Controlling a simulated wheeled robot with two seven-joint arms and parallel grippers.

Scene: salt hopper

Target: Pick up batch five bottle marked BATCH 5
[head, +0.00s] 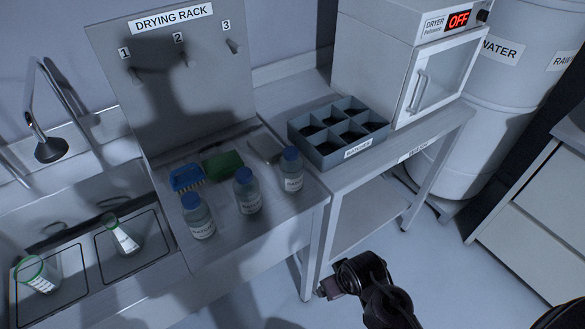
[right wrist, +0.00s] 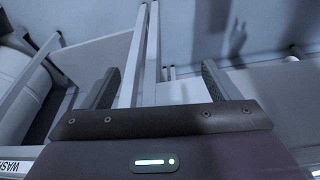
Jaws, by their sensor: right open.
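Three clear bottles with blue caps and white labels stand upright on the bench below the drying rack: a left bottle (head: 199,220), a middle bottle (head: 247,196) and a right bottle (head: 292,174). Their label numbers are too small to read, so I cannot tell which is BATCH 5. My right gripper (head: 331,288) is low in front of the bench, apart from the bottles. In the right wrist view its two fingers (right wrist: 158,88) are spread with nothing held between them. My left gripper is out of view.
A green sponge (head: 222,164) and blue brush (head: 187,178) lie behind the bottles. A divided grey crate (head: 317,153) stands right of them, near the dryer (head: 425,75). Floor is clear ahead of the bench.

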